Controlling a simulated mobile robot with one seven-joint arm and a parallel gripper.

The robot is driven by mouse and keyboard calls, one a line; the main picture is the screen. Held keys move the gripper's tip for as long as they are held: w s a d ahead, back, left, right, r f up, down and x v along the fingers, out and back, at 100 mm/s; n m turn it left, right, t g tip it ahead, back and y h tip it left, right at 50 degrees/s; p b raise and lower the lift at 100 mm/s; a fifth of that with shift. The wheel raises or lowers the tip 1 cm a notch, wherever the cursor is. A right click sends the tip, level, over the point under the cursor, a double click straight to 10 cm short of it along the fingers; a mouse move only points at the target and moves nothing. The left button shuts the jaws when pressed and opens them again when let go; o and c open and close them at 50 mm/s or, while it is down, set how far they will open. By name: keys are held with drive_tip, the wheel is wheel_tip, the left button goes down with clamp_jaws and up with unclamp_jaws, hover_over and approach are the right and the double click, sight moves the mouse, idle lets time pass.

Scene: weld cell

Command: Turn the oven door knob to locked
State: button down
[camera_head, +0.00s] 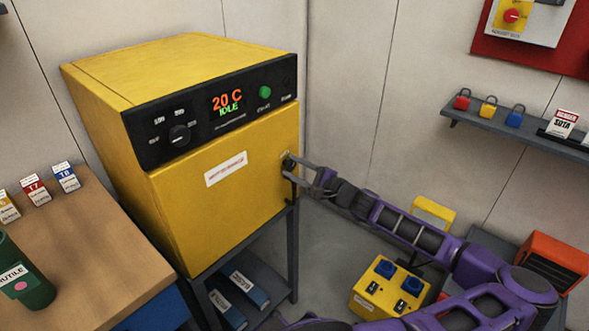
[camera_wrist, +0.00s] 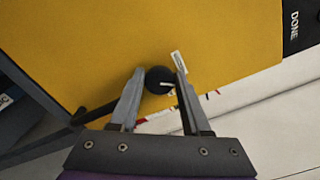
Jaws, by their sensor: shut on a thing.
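The yellow oven (camera_head: 215,190) stands on a dark stand, its front door closed. Its black door knob (camera_wrist: 157,77) is round with a white pointer line and sits near the door's right edge. My gripper (camera_head: 291,170) reaches the knob from the right. In the wrist view my gripper (camera_wrist: 159,75) has its two grey fingers on either side of the knob and is shut on it. A small white label (camera_wrist: 179,62) is by the right fingertip. The lock markings are too small or hidden to read. The oven's display reads 20 C IDLE.
A wooden bench (camera_head: 105,245) with small tagged boxes and a green cylinder (camera_head: 28,275) stands left. A yellow box (camera_head: 388,288) with blue sockets sits on the floor below my arm. A wall shelf (camera_head: 505,130) holds coloured padlocks. Blue binders lie under the oven.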

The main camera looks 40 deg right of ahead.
drive_tip(key=n+b, duration=0.2)
drive_tip(key=n, duration=0.2)
drive_tip(key=shift+f, duration=0.2)
drive_tip(key=shift+n+b, duration=0.65)
drive_tip(key=shift+n, duration=0.65)
drive_tip(key=shift+r, duration=0.1)
drive_tip(key=shift+c, duration=2)
unclamp_jaws()
drive_tip(key=s+d, duration=0.1)
drive_tip(key=s, duration=1.6)
drive_tip(key=shift+s+d+p, duration=0.2)
drive_tip(key=shift+p, duration=0.1)
